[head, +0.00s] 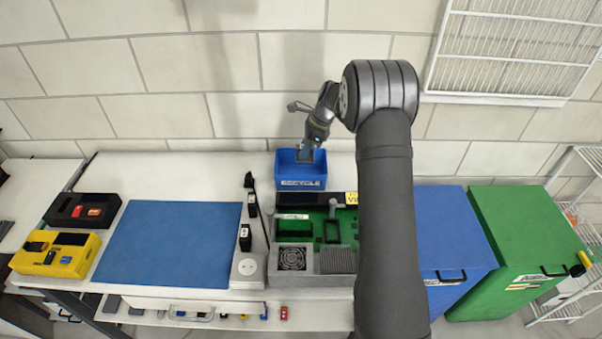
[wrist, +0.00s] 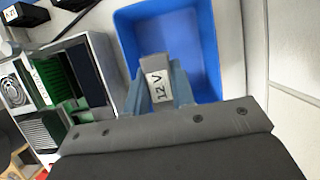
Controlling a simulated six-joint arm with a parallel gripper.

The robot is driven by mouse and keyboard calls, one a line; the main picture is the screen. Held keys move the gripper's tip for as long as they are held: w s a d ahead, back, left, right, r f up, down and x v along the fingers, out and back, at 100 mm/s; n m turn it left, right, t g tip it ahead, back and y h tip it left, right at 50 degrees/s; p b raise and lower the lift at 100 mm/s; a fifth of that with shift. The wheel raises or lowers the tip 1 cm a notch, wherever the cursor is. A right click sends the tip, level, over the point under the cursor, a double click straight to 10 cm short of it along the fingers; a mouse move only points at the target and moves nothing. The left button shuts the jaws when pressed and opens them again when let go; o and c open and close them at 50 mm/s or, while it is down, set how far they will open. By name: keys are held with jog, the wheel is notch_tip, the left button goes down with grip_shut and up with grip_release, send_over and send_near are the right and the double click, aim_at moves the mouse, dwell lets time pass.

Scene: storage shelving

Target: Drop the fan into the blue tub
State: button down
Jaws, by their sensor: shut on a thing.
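The blue tub (head: 314,182) stands on the bench against the back wall, with white lettering on its front. It also shows in the wrist view (wrist: 205,45), where its inside looks empty. My gripper (head: 306,147) is at the tub, pointing down over its opening. In the wrist view my gripper (wrist: 157,82) is shut on a grey block (wrist: 155,66) with a white "12 V" label. I see only this side, so I cannot tell its full shape. A round fan grille (head: 291,258) shows in the grey housing at the front of the bench.
The green circuit board (head: 294,229) sits in an open grey case right in front of the tub. A blue mat (head: 168,245) lies to the left, with a yellow box (head: 56,254) beyond it. Larger blue (head: 452,235) and green (head: 520,245) bins stand right.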

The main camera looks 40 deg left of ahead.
jog(key=shift+f, duration=1.65)
jog(key=c, duration=1.1)
grip_release()
jog(key=shift+c, duration=0.2)
jog(key=v, duration=1.7)
jog(key=shift+r, duration=0.2)
jog(key=shift+d+f, duration=0.1)
jog(key=x, duration=1.7)
jog(key=shift+f, duration=0.1)
jog(key=shift+r, duration=1.1)
jog(key=shift+f, duration=0.1)
